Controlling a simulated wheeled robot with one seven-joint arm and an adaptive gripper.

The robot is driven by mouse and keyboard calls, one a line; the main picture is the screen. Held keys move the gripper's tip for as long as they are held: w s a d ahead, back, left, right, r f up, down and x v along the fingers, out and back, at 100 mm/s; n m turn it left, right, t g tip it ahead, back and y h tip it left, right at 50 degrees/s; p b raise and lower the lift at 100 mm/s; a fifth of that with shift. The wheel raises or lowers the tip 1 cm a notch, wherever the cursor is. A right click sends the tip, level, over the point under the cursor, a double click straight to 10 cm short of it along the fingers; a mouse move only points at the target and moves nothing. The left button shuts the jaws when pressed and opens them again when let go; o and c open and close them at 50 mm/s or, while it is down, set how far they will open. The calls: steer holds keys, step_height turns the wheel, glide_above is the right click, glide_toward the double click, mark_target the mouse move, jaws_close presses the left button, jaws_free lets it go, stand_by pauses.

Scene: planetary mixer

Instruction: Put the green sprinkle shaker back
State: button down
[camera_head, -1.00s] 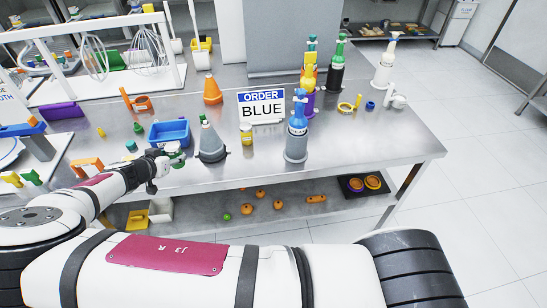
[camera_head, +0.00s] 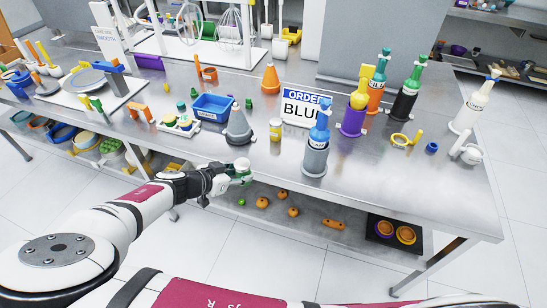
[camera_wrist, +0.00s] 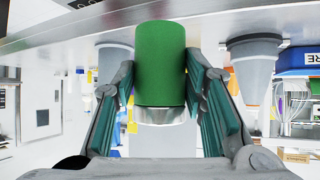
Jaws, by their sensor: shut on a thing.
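The green sprinkle shaker (camera_head: 241,171) is in my gripper (camera_head: 232,180), in front of the table's front edge in the head view. In the wrist view the shaker (camera_wrist: 160,65) shows a plain green body with a pale, shiny end, and both fingers of my gripper (camera_wrist: 160,85) press on its sides. A white holder (camera_head: 170,128) with several small green, yellow and orange items stands on the table, left of the blue bin. What each item in it is, is too small to tell.
The metal table (camera_head: 390,190) carries a blue bin (camera_head: 213,107), a grey cone (camera_head: 239,127), a yellow jar (camera_head: 275,129), a blue-topped bottle (camera_head: 317,145) and an order sign (camera_head: 305,106). The lower shelf holds orange balls (camera_head: 262,202). The floor in front is free.

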steer(key=w+d+b, duration=0.1)
steer(key=w+b, duration=0.1)
steer(key=w, duration=0.2)
steer(key=w+d+f+b, duration=0.1)
steer(key=w+d+b, duration=0.1)
steer(key=w, duration=0.2)
steer(key=w+d+b, duration=0.2)
steer(key=w, duration=0.2)
steer(key=shift+w+d+f, duration=0.15)
steer(key=shift+f, duration=0.15)
steer(key=shift+w+d+b, duration=0.3)
steer(key=shift+w, duration=0.3)
steer(key=f+b, duration=0.2)
steer(key=f, duration=0.1)
steer(key=shift+w+d, duration=0.1)
steer(key=shift+w, duration=0.3)
steer(key=shift+s+f, duration=0.1)
steer(key=shift+f, duration=0.1)
steer(key=shift+f, duration=0.15)
steer(key=c, duration=1)
jaws_free()
steer(key=shift+r, duration=0.2)
steer(key=v, duration=1.2)
steer(key=shift+d, duration=0.1)
